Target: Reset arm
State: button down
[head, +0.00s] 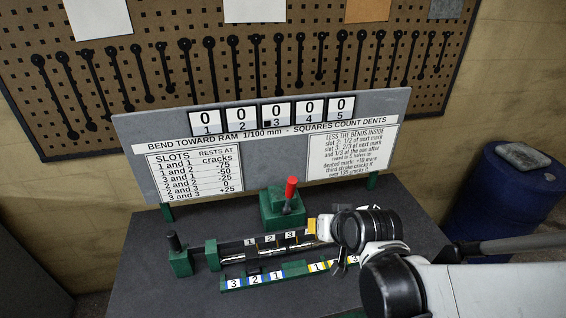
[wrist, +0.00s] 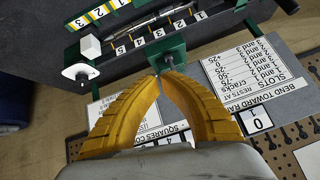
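My gripper (head: 312,227) is over the right part of the green bench fixture, just right of the green block (head: 281,212) with the red-topped lever (head: 291,190). In the wrist view its two yellow fingers (wrist: 162,76) come together at the tips, with nothing seen between them. The tips appear near a green block (wrist: 168,55), apparently the lever's block; no red shows there. A silvery bar (head: 262,250) lies along the numbered slots, and it also shows in the wrist view (wrist: 150,24). My arm hides the fixture's right end in the head view.
A sign board (head: 270,145) with five counters all reading 0 (head: 278,112) stands behind the fixture. A green post with a black knob (head: 175,245) stands at left. A white block (wrist: 90,47) sits by the fixture. A blue drum (head: 500,190) stands at right.

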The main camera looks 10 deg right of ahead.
jog(key=s+a+f+n+g+b, duration=0.1)
jog(key=s+f+b, duration=0.4)
jog(key=s+b, duration=0.6)
jog(key=shift+n+g+h+b, duration=0.3)
jog(key=shift+n+g+b, duration=0.15)
jog(key=shift+b, duration=0.7)
dwell(0.3)
